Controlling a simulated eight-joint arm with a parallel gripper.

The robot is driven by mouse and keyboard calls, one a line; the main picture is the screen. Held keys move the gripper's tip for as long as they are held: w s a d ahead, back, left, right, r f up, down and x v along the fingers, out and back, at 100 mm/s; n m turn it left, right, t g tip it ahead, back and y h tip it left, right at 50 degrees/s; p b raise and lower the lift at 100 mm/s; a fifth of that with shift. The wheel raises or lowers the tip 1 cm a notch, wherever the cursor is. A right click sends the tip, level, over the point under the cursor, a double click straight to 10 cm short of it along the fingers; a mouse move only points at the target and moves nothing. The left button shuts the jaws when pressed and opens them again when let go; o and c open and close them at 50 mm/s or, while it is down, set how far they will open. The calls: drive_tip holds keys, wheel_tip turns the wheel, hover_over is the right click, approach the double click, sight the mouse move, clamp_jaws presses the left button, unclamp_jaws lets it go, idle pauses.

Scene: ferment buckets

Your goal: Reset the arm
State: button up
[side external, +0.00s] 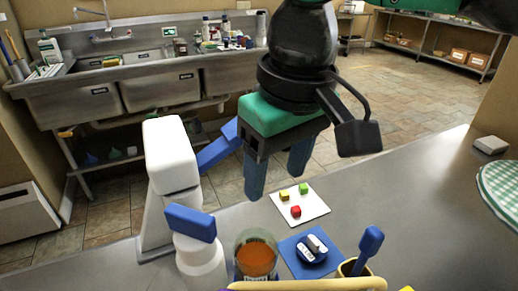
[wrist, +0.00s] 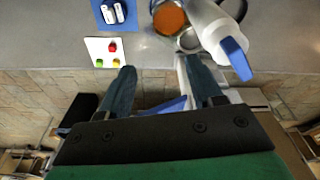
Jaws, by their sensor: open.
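My gripper (side external: 277,183) has a green body and two dark blue-teal fingers. The fingers are spread apart with nothing between them. In the side view it hangs above the counter near its far edge, behind the white board and to the right of a white device. In the wrist view my gripper (wrist: 157,68) shows both fingers apart, over the counter's edge. No held object shows in either view.
A white device with blue parts (side external: 172,155) stands close left of my gripper. A white board (side external: 312,210) carries red, yellow and green cubes. A container of orange contents (side external: 257,260) and a blue mat (side external: 290,262) are nearer. The counter's right (side external: 420,210) is largely clear.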

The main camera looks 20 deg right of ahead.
drive_tip(key=shift+d+r, duration=0.1)
drive_tip(key=w+d+f+m+t, duration=0.1)
drive_tip(key=d+f, duration=0.3)
drive_tip(key=d, duration=0.6)
drive_tip(key=d+f+m+t, duration=0.1)
drive_tip(key=d+f+t, duration=0.3)
drive_tip(key=d, duration=0.6)
drive_tip(key=shift+w+d+f+m, duration=0.3)
drive_tip(key=shift+w+d+f, duration=0.1)
drive_tip(key=shift+f, duration=0.15)
